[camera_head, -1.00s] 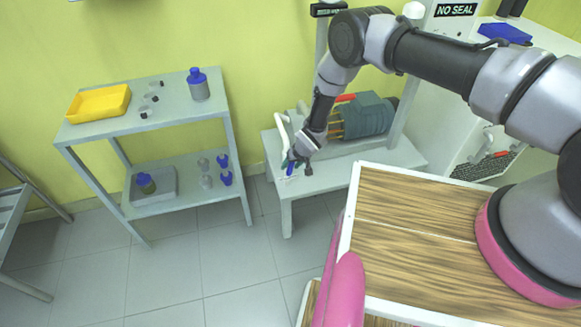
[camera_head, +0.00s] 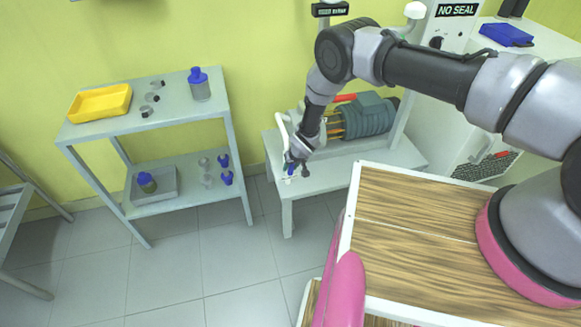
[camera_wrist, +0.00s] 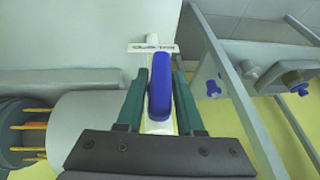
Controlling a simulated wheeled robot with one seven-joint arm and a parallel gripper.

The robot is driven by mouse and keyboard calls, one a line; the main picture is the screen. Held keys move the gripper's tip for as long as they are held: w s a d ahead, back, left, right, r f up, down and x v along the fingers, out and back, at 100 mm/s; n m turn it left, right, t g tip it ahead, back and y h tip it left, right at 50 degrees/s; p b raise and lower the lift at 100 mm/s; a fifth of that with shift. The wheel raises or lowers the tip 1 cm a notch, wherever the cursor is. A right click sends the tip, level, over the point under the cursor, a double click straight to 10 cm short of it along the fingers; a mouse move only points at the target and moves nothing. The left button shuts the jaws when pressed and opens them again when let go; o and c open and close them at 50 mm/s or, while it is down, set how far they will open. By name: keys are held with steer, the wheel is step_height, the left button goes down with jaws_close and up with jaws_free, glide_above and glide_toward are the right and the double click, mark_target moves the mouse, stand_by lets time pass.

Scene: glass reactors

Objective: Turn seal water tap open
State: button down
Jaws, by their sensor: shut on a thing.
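The seal water tap has a blue handle (camera_wrist: 159,86). In the wrist view it stands lengthwise between the two green fingers of my gripper (camera_wrist: 160,95), which are shut on it. Behind the handle a white label plate (camera_wrist: 152,47) with dark print shows; I cannot read it surely. In the head view my gripper (camera_head: 291,165) is at the left end of the low grey bench, at the foot of a white pipe (camera_head: 281,128). The blue handle there is small and partly hidden by my gripper.
A teal motor pump (camera_head: 368,117) sits on the low bench (camera_head: 350,164), right of my gripper. A grey shelf (camera_head: 150,121) with a yellow tray (camera_head: 99,102) and blue-capped bottles stands left. A wooden-topped surface (camera_head: 420,215) is in front. Open floor lies between.

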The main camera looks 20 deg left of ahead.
stand_by(0.4)
steer(key=c, duration=0.7)
jaws_free()
steer(key=v, duration=1.1)
steer(key=shift+s+a, duration=0.1)
steer(key=shift+a, duration=0.1)
steer(key=shift+f, duration=0.1)
